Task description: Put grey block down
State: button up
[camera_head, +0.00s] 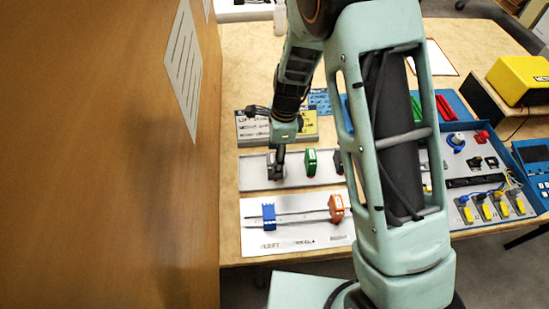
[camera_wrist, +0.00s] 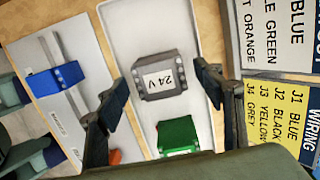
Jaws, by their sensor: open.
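The grey block (camera_wrist: 158,76) with a white "24V" label sits in the pale tray (camera_wrist: 140,25) in the wrist view. My gripper (camera_wrist: 160,90) is open, with one finger on each side of the block and visible gaps between fingers and block. In the head view my gripper (camera_head: 277,165) points down at the left part of the tray (camera_head: 255,178). The grey block is mostly hidden there behind the fingers.
A green block (camera_head: 311,162) stands in the tray to the right. In front, a plate with a rail (camera_head: 290,239) carries a blue block (camera_head: 268,216) and an orange block (camera_head: 336,208). A printed card (camera_head: 250,127) lies behind the tray. A brown panel (camera_head: 110,150) rises at left.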

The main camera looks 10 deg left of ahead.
notch_tip(320, 180, up, 10)
jog(key=d, duration=0.1)
jog(key=shift+w+d+r, duration=0.15)
jog(key=shift+r, duration=0.1)
dwell(0.4)
